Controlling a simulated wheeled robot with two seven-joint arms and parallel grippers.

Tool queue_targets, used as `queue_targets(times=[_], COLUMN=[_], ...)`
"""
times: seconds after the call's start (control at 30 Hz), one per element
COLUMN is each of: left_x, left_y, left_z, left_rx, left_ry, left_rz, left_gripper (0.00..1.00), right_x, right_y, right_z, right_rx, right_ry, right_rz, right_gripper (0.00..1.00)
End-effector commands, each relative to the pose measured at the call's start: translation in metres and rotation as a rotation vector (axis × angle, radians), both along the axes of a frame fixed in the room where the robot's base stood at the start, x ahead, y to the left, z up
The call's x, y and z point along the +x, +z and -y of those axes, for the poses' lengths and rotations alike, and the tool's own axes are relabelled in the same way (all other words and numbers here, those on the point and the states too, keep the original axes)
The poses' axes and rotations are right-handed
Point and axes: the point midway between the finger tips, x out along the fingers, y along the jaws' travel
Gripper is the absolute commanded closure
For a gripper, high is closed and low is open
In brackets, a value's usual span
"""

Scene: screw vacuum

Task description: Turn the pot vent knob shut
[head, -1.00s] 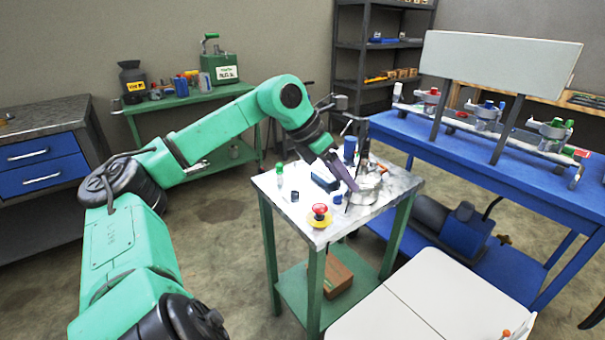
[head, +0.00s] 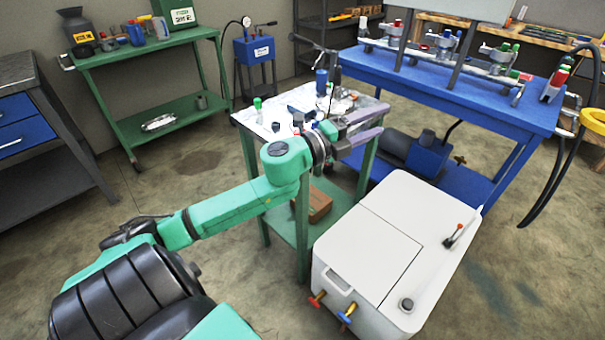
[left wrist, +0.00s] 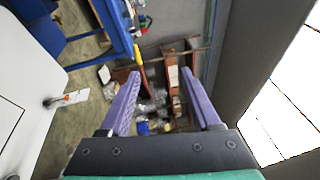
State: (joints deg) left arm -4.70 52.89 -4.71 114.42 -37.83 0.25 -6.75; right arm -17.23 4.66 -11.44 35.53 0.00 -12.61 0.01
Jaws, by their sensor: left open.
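My left gripper (head: 381,119) is at the right edge of the small green table, near the silvery metal pot (head: 343,104). Its purple fingers point right. In the left wrist view the fingers (left wrist: 160,74) are apart, with nothing between them. The pot stands on the tabletop behind the gripper and is partly hidden by it. I cannot make out the pot's vent knob or its position. My right gripper is not in view.
The small table's top (head: 255,120) holds several small items and a blue cylinder (head: 321,82). A white chest (head: 375,245) with valves stands in front on the right. A blue bench (head: 460,100) is behind. Open floor lies at left.

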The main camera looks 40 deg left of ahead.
Motion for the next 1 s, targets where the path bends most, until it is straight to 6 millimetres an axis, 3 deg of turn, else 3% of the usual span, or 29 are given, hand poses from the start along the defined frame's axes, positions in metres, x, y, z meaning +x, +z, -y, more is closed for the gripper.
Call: queue_targets(times=[0.2,0.5,1.0], left_x=[-0.002,-0.019,-0.074], left_y=[-0.045,-0.110,-0.220], left_z=[-0.035,-0.063,-0.071], left_rx=[-0.338,-0.594,-0.878], left_ry=[0.240,0.463,0.766], left_rz=[-0.167,-0.376,-0.739], left_gripper=[0.36,0.36,0.36], right_x=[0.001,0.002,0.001], right_y=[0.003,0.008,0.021], right_z=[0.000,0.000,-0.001], right_rx=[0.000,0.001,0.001], right_ry=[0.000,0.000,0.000], right_rz=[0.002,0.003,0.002], right_gripper=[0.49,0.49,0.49])
